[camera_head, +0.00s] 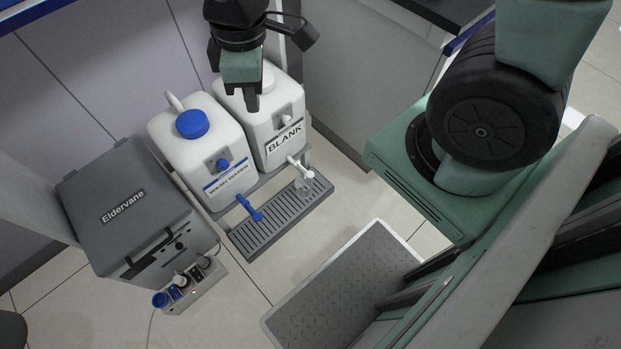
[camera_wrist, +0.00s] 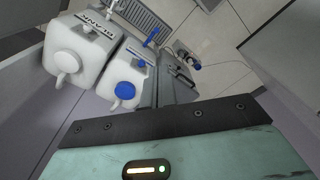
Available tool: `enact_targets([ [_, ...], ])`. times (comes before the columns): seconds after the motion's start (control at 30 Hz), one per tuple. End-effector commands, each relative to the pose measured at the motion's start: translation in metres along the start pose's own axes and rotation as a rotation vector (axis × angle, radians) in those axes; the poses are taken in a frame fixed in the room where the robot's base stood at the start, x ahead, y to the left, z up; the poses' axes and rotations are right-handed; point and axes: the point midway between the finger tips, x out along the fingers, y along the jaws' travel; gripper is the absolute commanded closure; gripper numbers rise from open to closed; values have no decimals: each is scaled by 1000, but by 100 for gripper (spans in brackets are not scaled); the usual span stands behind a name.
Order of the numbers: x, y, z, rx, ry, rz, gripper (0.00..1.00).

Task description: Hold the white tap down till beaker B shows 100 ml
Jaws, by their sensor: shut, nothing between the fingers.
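The white tap (camera_head: 299,167) sticks out in front of the white BLANK canister (camera_head: 262,148), over the right end of a grey slotted drip tray (camera_head: 262,238). A small clear beaker (camera_head: 303,186) appears to stand on the tray below that tap; its letter and level are too small to read. My gripper (camera_head: 253,106) points down, shut and empty, above and in front of the BLANK canister's top. It is behind the white tap and apart from it. In the wrist view, the BLANK canister (camera_wrist: 80,62) is at upper left; the beaker cannot be made out.
A WASH WATER canister (camera_head: 192,148) with a blue cap and blue tap (camera_head: 248,207) stands left of BLANK. A grey Eldervane box (camera_head: 130,205) and a small unit with blue-capped bottles (camera_head: 185,285) are farther left. Tiled floor lies in front of the tray.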

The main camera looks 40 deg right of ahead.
Motion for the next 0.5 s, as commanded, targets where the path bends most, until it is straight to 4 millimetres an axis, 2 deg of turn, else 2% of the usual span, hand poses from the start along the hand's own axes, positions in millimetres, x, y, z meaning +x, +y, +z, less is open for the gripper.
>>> enact_targets([
  [0.03, 52, 20, 4, -34, -9, -3, 100],
  [0.17, 135, 69, 16, -165, -16, 4, 100],
  [0.3, 227, 116, 41, -314, -27, 8, 100],
  [0.4, 289, 142, 64, -420, -34, 8, 100],
  [0.5, 340, 161, 87, -515, -41, 4, 100],
])
